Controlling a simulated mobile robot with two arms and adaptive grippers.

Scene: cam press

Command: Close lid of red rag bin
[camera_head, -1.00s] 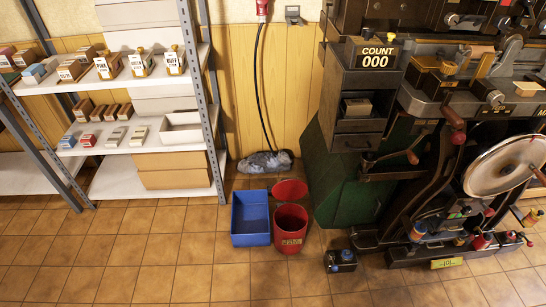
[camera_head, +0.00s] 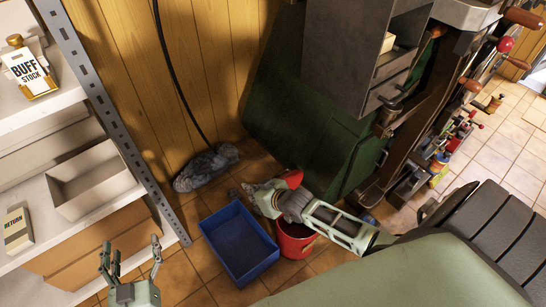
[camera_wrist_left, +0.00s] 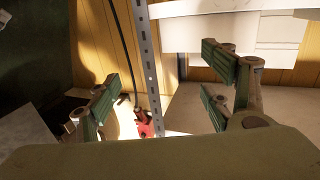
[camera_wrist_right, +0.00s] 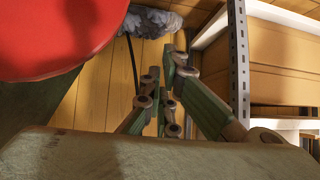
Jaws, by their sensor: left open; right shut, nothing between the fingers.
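The red rag bin (camera_head: 296,241) stands on the floor, partly hidden by my right arm. Its red lid (camera_head: 293,178) shows behind my right gripper, raised at the back of the bin. The lid fills the upper left of the right wrist view (camera_wrist_right: 55,35), very close to the camera. My right gripper (camera_head: 256,190) is shut and empty, beside the lid; I cannot tell whether they touch. Its closed fingers show in the right wrist view (camera_wrist_right: 168,100). My left gripper (camera_head: 130,255) is open and empty in front of the shelf, away from the bin.
A blue open box (camera_head: 240,243) stands left of the bin. A grey rag heap (camera_head: 206,167) lies by the wooden wall. A green cabinet (camera_head: 310,120) of the machine is close behind the bin. The metal shelf (camera_head: 115,135) is at the left.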

